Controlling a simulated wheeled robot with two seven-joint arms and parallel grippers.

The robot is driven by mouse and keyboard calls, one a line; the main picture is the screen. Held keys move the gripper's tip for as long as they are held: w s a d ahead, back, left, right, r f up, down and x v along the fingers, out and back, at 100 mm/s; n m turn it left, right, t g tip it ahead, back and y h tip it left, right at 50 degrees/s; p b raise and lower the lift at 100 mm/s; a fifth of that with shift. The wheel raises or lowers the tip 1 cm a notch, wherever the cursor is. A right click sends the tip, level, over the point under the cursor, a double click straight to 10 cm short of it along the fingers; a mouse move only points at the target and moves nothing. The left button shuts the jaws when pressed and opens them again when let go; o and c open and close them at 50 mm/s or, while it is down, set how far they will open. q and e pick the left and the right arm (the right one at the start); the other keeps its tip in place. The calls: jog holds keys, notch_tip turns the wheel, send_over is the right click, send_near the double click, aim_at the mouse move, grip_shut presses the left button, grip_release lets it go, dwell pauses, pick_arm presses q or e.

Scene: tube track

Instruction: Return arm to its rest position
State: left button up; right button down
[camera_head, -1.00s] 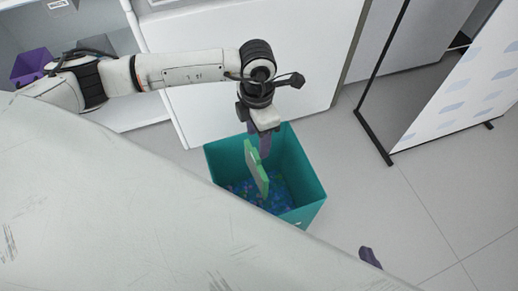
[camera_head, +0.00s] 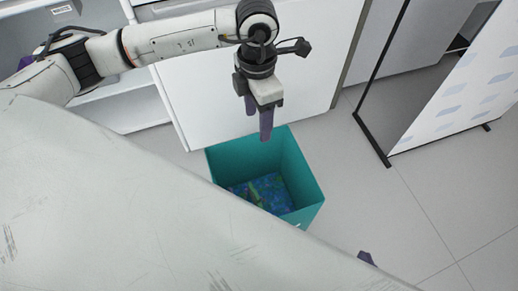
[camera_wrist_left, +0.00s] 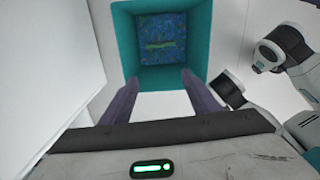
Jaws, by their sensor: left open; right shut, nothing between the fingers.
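My left gripper (camera_head: 258,122) hangs open and empty above the back rim of a teal bin (camera_head: 228,158). Its two purple fingers point down. In the left wrist view the fingers of my left gripper (camera_wrist_left: 162,90) stand wide apart, with the bin (camera_wrist_left: 123,50) beyond them. A green item (camera_head: 264,192) lies at the bottom of the bin on a blue mottled surface. The green item (camera_wrist_left: 160,45) is also visible there in the left wrist view.
A white cabinet side (camera_head: 235,85) stands right behind the bin. Shelves (camera_head: 130,100) are at the left, behind my left arm. A black-framed panel (camera_head: 455,90) stands at the right. The grey floor (camera_head: 350,190) between bin and panel is clear.

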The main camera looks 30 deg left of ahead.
jog(key=shift+w+r, duration=0.1)
jog(key=shift+w, duration=0.2)
jog(key=shift+d, duration=0.1)
